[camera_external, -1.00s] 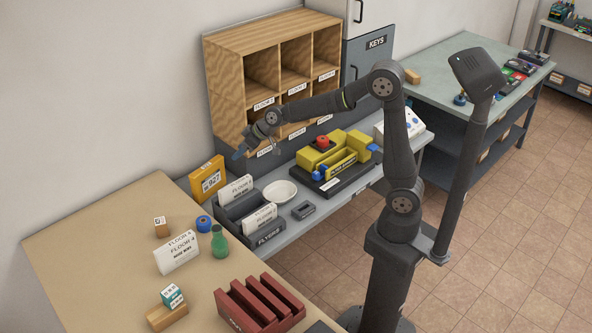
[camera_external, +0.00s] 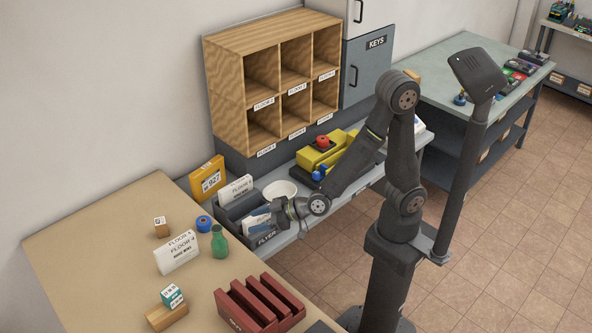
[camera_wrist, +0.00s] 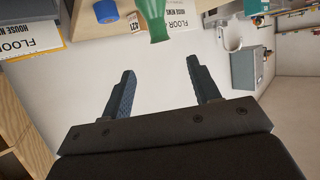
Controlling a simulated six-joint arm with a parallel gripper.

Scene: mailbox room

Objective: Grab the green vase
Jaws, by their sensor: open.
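The green vase (camera_external: 219,242) stands upright on the tan table (camera_external: 100,232), near its right edge.
A blue roll (camera_external: 204,224) and a white "Floor 4" card stack (camera_external: 177,252) stand close to the vase. A dark red rack (camera_external: 258,305) lies in front. The flyers tray (camera_external: 264,240) and a white bowl (camera_external: 279,190) are near my gripper. A wooden cubby (camera_external: 228,84) stands behind.

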